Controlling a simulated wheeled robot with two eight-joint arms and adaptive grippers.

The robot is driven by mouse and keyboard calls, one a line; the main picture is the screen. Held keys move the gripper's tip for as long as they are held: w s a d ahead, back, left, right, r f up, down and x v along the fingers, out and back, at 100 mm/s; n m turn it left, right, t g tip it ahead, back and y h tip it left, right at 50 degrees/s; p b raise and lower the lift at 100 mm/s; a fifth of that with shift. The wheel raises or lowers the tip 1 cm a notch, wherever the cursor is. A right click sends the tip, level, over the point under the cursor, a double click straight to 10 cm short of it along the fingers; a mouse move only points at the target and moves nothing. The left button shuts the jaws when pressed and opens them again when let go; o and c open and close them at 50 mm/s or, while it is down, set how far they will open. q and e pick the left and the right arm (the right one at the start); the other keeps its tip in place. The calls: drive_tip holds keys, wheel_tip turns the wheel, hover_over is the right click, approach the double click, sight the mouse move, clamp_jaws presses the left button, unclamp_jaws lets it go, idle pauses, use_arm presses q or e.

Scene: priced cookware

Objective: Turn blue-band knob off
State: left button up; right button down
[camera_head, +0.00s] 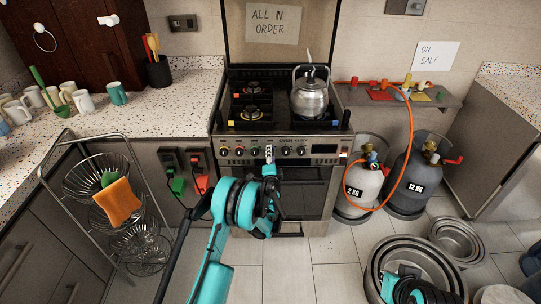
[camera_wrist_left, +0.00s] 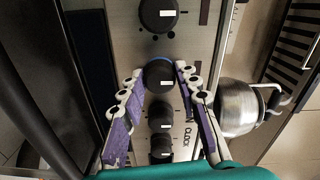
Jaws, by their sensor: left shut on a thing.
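The blue-band knob (camera_wrist_left: 158,76) is a black round knob with a blue ring at its base and a white mark on its face. It sits on the oven's front panel, between other black knobs. My left gripper (camera_head: 269,153) is at the knob row in the head view and hides the knob there. In the left wrist view its two purple-padded fingers (camera_wrist_left: 160,70) are on either side of the blue-band knob, shut on it. Part of my right arm (camera_head: 408,289) shows at the bottom right of the head view; its fingers cannot be made out.
A steel kettle (camera_head: 309,97) stands on the stove's right side. Two gas cylinders, one pale (camera_head: 362,187) and one grey (camera_head: 408,186), stand right of the oven with an orange hose. A wire rack (camera_head: 80,147) stands at left. Large pots (camera_head: 379,262) lie on the floor.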

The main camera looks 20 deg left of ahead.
idle(0.4)
use_arm(q)
drive_tip(key=o, duration=0.9)
drive_tip(key=v, duration=0.7)
drive_tip(key=shift+s, duration=0.3)
